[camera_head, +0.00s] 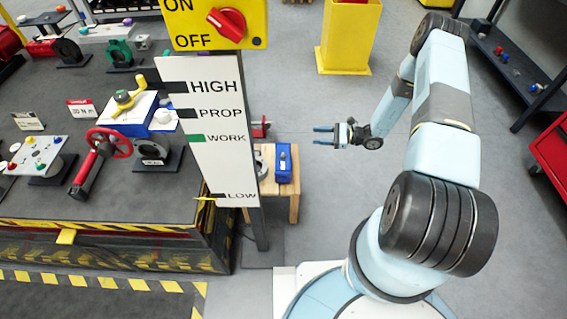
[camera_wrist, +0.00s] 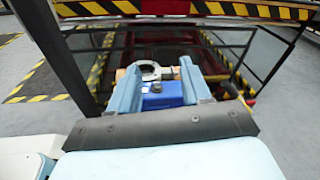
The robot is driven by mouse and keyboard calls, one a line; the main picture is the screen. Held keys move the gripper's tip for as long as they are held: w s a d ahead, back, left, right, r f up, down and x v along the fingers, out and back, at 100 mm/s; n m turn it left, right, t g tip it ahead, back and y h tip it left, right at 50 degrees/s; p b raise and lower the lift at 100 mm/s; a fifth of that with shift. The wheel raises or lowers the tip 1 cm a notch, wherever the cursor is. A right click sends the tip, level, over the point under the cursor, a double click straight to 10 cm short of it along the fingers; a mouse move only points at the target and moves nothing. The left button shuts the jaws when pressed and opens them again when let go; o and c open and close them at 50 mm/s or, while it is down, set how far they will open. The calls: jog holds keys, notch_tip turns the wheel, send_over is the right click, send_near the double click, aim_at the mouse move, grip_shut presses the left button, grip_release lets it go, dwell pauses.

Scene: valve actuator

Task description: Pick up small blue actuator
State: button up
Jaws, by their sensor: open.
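The small blue actuator (camera_head: 283,163) is a blue box standing on a small wooden table (camera_head: 294,205), just right of the white sign board in the head view. In the wrist view the blue actuator (camera_wrist: 162,96) shows beyond and between my two fingers, partly hidden by them. My gripper (camera_head: 318,135) is open and empty. In the head view it appears above and to the right of the actuator, apart from it. The open fingers also show in the wrist view (camera_wrist: 160,85).
A grey ring-shaped part (camera_head: 261,164) sits beside the actuator on the table, partly hidden by the sign board (camera_head: 212,130). A platform with valves (camera_head: 110,190) and striped edges fills the left. A yellow bin (camera_head: 347,40) stands behind. Floor right of the table is clear.

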aim_at(286, 158)
jog(key=s+a+f+m+t, duration=0.1)
jog(key=s+f+m+t, duration=0.15)
jog(key=f, duration=0.45)
jog(key=s+f+m+t, duration=0.2)
jog(key=f+m, duration=0.1)
jog(key=f, duration=0.4)
jog(key=x, duration=1.3)
jog(key=shift+w+a+f, duration=0.2)
jog(key=shift+w+a, duration=0.05)
jog(key=shift+w, duration=0.1)
grip_shut()
jog(key=shift+r, duration=0.1)
